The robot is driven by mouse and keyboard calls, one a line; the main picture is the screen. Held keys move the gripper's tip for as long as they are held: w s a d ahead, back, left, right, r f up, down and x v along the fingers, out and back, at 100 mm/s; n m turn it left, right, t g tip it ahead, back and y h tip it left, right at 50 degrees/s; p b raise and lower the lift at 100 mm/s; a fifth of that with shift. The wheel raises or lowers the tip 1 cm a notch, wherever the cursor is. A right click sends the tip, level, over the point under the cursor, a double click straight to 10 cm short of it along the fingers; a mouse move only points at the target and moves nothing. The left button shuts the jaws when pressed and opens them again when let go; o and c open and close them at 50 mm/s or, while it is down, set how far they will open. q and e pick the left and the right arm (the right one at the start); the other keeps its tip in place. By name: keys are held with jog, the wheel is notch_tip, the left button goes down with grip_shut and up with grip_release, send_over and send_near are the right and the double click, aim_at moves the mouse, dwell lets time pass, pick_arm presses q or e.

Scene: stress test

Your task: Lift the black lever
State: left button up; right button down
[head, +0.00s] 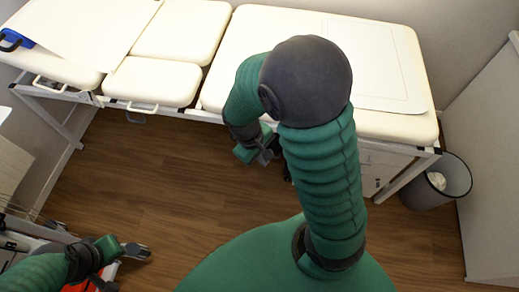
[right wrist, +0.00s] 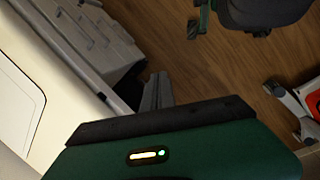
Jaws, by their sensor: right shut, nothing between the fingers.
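A black loop-shaped handle (head: 11,41) sits by a blue part at the far left end of the cream examination couch (head: 240,60); I cannot tell whether it is the black lever. No other black lever shows clearly. My right gripper (head: 266,157) is low beside the couch's front edge, above the floor, partly behind my arm. It is shut and empty, and its fingers show in the right wrist view (right wrist: 157,92). My left gripper (head: 137,252) is at the lower left, far from the couch; its opening is too small to judge.
A sheet (head: 372,65) lies on the couch. White handles (head: 140,109) stick out at its front edge. A grey drawer unit (right wrist: 85,40) stands under the couch. A dark waste bin (head: 437,185) stands at the right by a pale panel. The wooden floor (head: 150,180) in front is mostly clear.

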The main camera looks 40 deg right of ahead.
pick_arm(q)
jog(key=shift+r+p, duration=0.4)
jog(key=shift+r, duration=0.35)
pick_arm(e)
jog(key=shift+a+r, duration=0.3)
jog(key=shift+r, duration=0.2)
jog(key=shift+a+r, duration=0.3)
jog(key=shift+r, duration=0.2)
